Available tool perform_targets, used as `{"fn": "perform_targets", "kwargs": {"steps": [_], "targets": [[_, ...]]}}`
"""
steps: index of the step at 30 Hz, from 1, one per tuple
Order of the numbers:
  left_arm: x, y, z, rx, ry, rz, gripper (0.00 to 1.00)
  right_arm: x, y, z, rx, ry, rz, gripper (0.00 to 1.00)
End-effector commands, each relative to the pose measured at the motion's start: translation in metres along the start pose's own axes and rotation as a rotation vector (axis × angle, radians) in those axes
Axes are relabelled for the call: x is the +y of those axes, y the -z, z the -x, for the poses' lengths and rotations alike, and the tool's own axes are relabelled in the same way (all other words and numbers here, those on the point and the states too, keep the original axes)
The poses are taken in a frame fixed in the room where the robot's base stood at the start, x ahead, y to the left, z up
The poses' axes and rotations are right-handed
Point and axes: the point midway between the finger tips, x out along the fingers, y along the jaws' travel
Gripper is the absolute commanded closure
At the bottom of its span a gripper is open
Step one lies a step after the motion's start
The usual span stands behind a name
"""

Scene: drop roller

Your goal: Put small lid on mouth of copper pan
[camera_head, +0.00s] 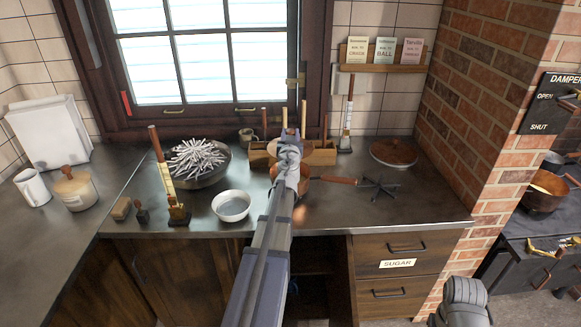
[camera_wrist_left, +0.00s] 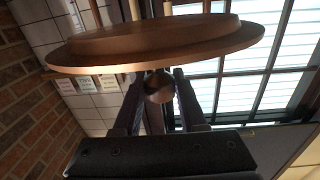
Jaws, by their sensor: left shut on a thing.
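My left gripper (camera_head: 290,143) reaches over the counter. In the left wrist view it (camera_wrist_left: 158,92) is shut on the round knob of a copper-brown lid (camera_wrist_left: 160,45). The lid's disc spreads wide beyond the fingertips. In the head view the arm largely hides the held lid. A copper pan (camera_head: 303,188) sits behind and below my left forearm, its brown handle (camera_head: 338,180) pointing right. The arm covers much of it, so I cannot tell how the lid lies relative to its mouth. My right gripper is not in view; only a grey part of my right arm shows at bottom right.
A larger lid (camera_head: 394,153) lies on the counter at right, near a black trivet (camera_head: 381,187). A wooden rack (camera_head: 320,154) stands behind the pan. A white bowl (camera_head: 231,206) and a full dark bowl (camera_head: 198,163) are at left. The front right counter is clear.

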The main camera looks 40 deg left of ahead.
Motion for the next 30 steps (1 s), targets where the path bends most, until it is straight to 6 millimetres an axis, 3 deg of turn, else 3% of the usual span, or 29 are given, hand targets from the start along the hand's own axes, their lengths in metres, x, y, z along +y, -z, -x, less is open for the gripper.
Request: {"fn": "perform_targets", "kwargs": {"steps": [11, 20, 30], "targets": [[0.002, -0.057, 0.000, 0.000, 0.000, 0.000, 1.00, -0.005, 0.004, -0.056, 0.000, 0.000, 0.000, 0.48], [0.002, -0.063, 0.000, 0.000, 0.000, 0.000, 1.00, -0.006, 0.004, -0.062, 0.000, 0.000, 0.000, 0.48], [0.003, -0.099, 0.000, 0.000, 0.000, 0.000, 1.00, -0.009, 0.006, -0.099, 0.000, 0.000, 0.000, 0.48]]}}
